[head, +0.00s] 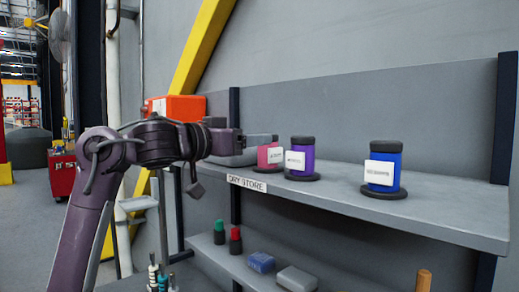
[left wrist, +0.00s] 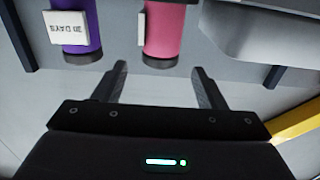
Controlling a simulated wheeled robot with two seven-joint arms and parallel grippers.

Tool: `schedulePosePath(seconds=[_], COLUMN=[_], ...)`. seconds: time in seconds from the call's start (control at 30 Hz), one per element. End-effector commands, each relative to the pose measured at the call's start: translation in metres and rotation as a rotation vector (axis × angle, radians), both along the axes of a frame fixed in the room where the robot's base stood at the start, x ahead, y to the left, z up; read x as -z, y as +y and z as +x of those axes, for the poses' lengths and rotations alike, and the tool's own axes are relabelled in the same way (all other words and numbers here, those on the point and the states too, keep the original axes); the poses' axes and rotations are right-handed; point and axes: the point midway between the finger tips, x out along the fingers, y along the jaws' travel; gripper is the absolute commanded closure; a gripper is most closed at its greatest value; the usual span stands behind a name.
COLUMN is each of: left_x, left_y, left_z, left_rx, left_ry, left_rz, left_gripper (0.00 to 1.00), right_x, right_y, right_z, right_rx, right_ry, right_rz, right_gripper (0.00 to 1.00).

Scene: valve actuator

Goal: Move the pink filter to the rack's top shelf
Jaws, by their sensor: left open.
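The pink filter (head: 263,157), with a white label, stands upright on the rack's top shelf (head: 440,213), at the left of the purple filter. My left gripper (head: 268,141) is beside it at the height of its top and partly hides it. In the left wrist view, which looks upside down, the pink filter (left wrist: 172,30) with its dark cap lies just beyond the open fingers (left wrist: 158,75), roughly in line with the gap. The fingers appear empty. My right gripper is not in view.
A purple filter (head: 302,161) stands close to the pink one. A blue filter (head: 385,172) stands farther right, with clear shelf between. The lower shelf (head: 225,252) holds small bottles and blocks. An orange box (head: 185,107) shows behind my arm.

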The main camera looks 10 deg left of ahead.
Motion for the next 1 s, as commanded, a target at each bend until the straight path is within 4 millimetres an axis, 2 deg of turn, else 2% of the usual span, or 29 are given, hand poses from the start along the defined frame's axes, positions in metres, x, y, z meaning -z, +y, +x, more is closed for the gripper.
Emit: schedulePosePath(seconds=[0.03, 0.1, 0.3, 0.4, 1.0], left_x=[0.006, 0.005, 0.003, 0.002, 0.000], left_y=[0.008, 0.017, 0.035, 0.040, 0.043], left_z=[-0.011, -0.024, -0.052, -0.060, -0.065], left_rx=[-0.003, -0.004, -0.004, -0.001, 0.000], left_ry=[-0.007, -0.006, -0.004, -0.001, 0.001], left_rz=[0.001, 0.001, 0.000, -0.001, -0.001], left_gripper=[0.35, 0.35, 0.35, 0.35, 0.35], right_x=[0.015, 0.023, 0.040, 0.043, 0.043], right_y=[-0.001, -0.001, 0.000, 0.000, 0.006], right_z=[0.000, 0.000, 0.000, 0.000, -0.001], right_rx=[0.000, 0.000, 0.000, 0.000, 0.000], right_ry=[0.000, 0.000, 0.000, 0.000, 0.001], right_rz=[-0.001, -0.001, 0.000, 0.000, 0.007], right_gripper=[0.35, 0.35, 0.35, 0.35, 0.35])
